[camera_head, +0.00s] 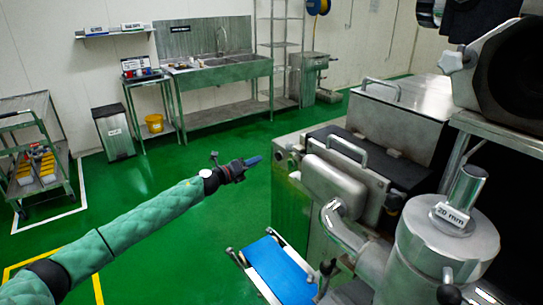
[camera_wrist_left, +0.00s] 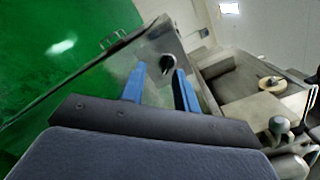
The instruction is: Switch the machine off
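The encrusting machine (camera_head: 350,180) fills the right side of the head view, a metal body with a panel on its left end. A dark round knob (camera_wrist_left: 168,63) sits on the machine's metal panel (camera_wrist_left: 148,55) in the left wrist view. My left gripper (camera_head: 258,159) is in front of the panel end, with a gap between its blue fingertips and the machine. In the left wrist view its two fingers (camera_wrist_left: 160,75) are apart with nothing between them, and the knob shows beyond, near the right fingertip. My right gripper is not in view.
A blue conveyor belt (camera_head: 280,270) extends from the machine's lower front. A steel sink table (camera_head: 220,75), a bin (camera_head: 114,132), a yellow bucket (camera_head: 154,123) and a trolley (camera_head: 35,150) stand farther back. Green floor (camera_head: 180,165) is clear around my left arm.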

